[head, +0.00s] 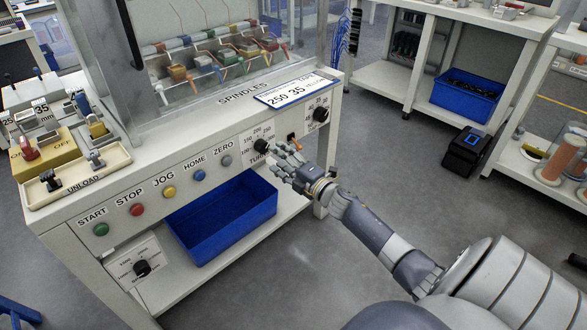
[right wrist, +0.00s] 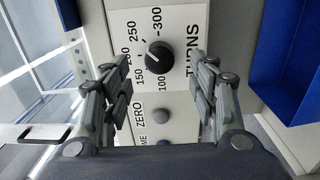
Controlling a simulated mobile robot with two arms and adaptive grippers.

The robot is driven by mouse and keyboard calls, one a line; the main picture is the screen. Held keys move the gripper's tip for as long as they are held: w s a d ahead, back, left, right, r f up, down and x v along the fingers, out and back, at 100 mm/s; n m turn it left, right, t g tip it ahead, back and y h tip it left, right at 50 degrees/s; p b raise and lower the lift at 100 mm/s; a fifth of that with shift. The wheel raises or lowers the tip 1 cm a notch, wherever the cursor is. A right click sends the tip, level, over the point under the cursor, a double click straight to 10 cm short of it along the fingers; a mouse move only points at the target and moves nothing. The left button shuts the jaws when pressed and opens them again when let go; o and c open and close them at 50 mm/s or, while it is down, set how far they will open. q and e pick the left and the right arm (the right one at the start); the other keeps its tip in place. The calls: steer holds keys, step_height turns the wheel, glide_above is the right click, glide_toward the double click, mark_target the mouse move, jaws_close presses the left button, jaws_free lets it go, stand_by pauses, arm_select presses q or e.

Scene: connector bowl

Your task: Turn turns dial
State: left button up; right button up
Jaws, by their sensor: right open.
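The turns dial is a black round knob (head: 261,146) on the machine's white front panel, right of the ZERO button. In the right wrist view the knob (right wrist: 160,57) sits on a white plate marked TURNS, with numbers from 100 to 300 around it. A pale mark shows on the knob, but I cannot tell exactly which number it points to. My right gripper (head: 283,163) is in front of the panel by the dial. In the right wrist view its open fingers (right wrist: 163,80) stand on either side of the dial, apart from it. My left gripper is not in view.
A sign (head: 299,91) above the panel reads 250, 35, YELLOW. A second black dial (head: 320,114) and a small orange-tipped switch (head: 293,138) are right of the turns dial. Several buttons line the panel to the left. A blue bin (head: 222,222) sits below on the shelf.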

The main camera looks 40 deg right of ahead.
steer(key=s, duration=0.6)
steer(key=shift+d, duration=0.25)
steer(key=shift+f, duration=0.1)
